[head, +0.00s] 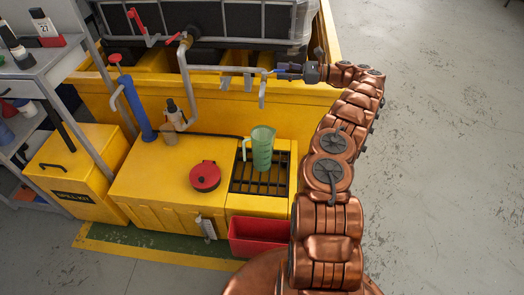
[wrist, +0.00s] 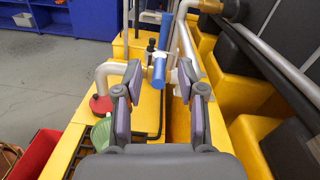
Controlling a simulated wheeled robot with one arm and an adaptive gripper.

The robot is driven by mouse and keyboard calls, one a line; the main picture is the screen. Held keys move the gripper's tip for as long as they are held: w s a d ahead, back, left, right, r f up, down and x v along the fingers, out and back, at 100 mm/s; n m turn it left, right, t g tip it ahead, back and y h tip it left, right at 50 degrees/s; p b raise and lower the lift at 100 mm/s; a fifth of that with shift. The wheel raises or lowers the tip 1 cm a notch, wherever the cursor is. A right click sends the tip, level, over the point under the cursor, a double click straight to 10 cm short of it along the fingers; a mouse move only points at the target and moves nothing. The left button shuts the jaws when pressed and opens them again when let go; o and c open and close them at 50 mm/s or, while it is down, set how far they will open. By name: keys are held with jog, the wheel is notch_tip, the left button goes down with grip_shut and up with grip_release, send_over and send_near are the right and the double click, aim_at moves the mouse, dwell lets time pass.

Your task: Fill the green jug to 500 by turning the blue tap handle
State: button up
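The green jug (head: 262,150) stands upright on the dark drain grate (head: 258,185) set in the yellow unit. It also shows in the wrist view (wrist: 101,134), partly hidden behind my left finger. The blue tap handle (wrist: 160,70) shows between and just beyond my fingertips in the wrist view. In the head view it is small, beside the fingertips at the pipe's right end. My gripper (head: 296,72) is open, its two dark fingers apart with nothing held. The spout (head: 262,94) hangs above the jug. The jug's level marks and contents are too small to read.
A red lid (head: 205,176) lies left of the grate, and a red bin (head: 258,236) stands in front. Grey pipework (head: 225,71) runs behind the jug. Floor to the right is clear.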

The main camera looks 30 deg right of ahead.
jog(key=b+v, duration=0.2)
jog(key=v, duration=0.5)
jog(key=shift+b, duration=0.3)
jog(key=shift+a, duration=0.1)
dwell(0.5)
